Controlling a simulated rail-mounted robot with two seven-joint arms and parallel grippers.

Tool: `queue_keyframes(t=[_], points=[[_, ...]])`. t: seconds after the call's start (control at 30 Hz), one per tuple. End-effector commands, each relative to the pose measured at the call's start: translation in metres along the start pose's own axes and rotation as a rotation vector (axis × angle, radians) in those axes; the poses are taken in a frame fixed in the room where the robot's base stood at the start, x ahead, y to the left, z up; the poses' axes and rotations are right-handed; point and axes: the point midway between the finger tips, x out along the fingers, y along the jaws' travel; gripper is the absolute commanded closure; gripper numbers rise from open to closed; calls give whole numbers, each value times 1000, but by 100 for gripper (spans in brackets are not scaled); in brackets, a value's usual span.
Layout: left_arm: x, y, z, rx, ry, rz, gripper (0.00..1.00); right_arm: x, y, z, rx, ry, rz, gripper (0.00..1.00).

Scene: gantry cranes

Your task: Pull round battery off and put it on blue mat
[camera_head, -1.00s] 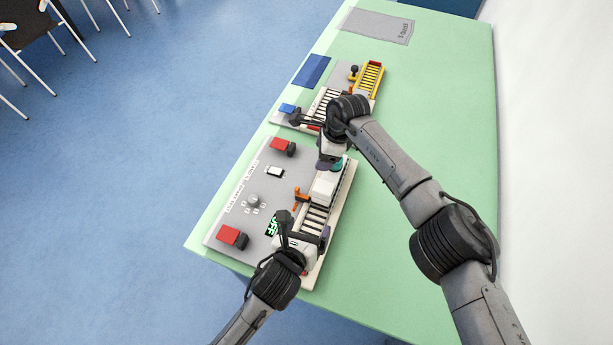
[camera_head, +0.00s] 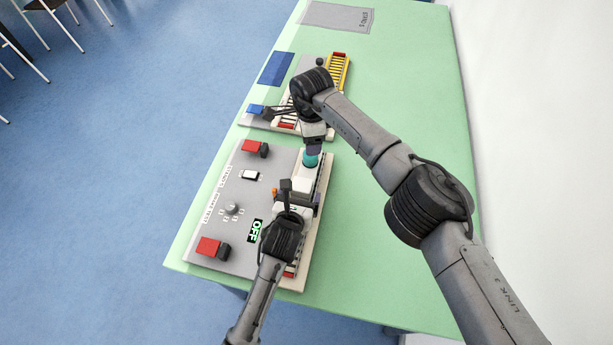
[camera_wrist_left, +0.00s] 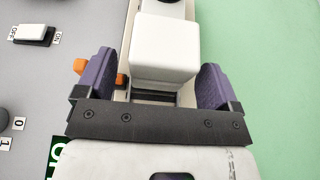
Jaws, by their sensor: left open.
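The round battery, which looks like a teal cylinder (camera_head: 311,160), shows at the far end of the rail on the near grey panel (camera_head: 225,180). My right gripper (camera_head: 313,149) is right at its top; its fingers are mostly hidden by its own body, so I cannot tell its grip. My left gripper (camera_head: 297,196) is open over the rail, with purple fingers on either side of a white block (camera_wrist_left: 165,48) and gaps beside it. The blue mat (camera_head: 277,69) lies flat and empty at the far left of the green table.
A second panel with a yellow rail (camera_head: 338,75) stands beyond, partly under my right arm. A grey mat (camera_head: 338,16) lies farther back. The right table side is clear.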

Motion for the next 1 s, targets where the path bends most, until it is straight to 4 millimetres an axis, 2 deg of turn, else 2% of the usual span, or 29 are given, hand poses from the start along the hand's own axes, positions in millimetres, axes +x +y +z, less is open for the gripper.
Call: queue_keyframes(t=[0.1, 0.3, 0.7, 1.0], points=[[13, 0, 0, -2, 1, 0, 13, 0, 0, 0, 0, 0, 0, 34], [25, 0, 0, -1, 1, 0, 13, 0, 0, 0, 0, -1, 0, 34], [28, 0, 0, -1, 0, 0, 13, 0, 0, 0, 0, -1, 0, 34], [28, 0, 0, 0, 1, 0, 42, 0, 0, 0, 0, -1, 0, 34]])
